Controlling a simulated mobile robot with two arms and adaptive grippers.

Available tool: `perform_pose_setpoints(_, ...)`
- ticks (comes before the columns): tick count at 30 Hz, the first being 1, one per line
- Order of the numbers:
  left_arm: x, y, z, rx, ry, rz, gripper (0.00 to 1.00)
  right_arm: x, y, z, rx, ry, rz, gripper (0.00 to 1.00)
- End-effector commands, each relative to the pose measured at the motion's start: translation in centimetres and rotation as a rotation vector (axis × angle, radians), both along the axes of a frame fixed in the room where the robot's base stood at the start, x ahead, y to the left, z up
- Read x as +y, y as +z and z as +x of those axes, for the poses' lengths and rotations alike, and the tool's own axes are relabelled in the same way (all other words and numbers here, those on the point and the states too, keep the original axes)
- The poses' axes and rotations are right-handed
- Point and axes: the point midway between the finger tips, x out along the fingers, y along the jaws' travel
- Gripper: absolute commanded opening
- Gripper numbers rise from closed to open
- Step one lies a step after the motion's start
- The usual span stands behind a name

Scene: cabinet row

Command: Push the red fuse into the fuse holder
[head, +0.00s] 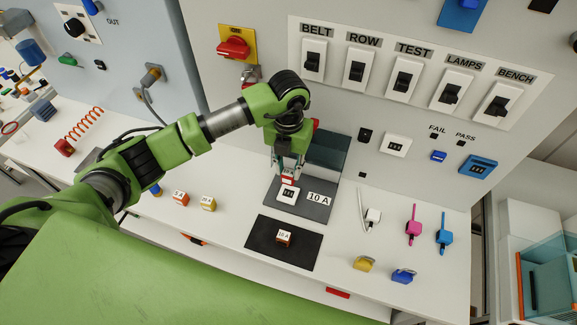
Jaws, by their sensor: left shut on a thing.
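My left gripper (287,172) points down over the grey plate (316,212), which is marked "10 A". It is shut on a small red piece (288,181), which looks like the red fuse and is mostly hidden by the fingers. Just below it on the plate is a white block with dark slots (288,194), seemingly the fuse holder. The red piece is at its back edge; I cannot tell whether they touch. My right gripper is not in view.
A brown fuse marked "10 A" (284,238) sits on a black mat (260,256). Orange (180,198) and yellow (208,203) fuses stand left. A dark teal box (328,150) stands behind the plate.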

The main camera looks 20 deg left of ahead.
Motion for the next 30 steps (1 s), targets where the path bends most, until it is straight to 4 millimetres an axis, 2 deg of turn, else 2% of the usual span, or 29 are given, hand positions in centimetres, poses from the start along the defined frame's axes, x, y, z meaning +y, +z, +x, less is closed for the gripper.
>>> perform_pose_setpoints(3,0.0,-1.3,0.0,0.0,0.0,0.001,0.0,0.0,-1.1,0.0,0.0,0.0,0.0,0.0)
perform_pose_setpoints(21,0.1,-6.0,0.0,0.0,0.001,0.001,0.0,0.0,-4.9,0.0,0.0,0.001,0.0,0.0)
perform_pose_setpoints(30,0.1,-6.6,0.0,0.0,0.001,0.001,0.0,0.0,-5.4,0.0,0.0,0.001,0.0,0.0)
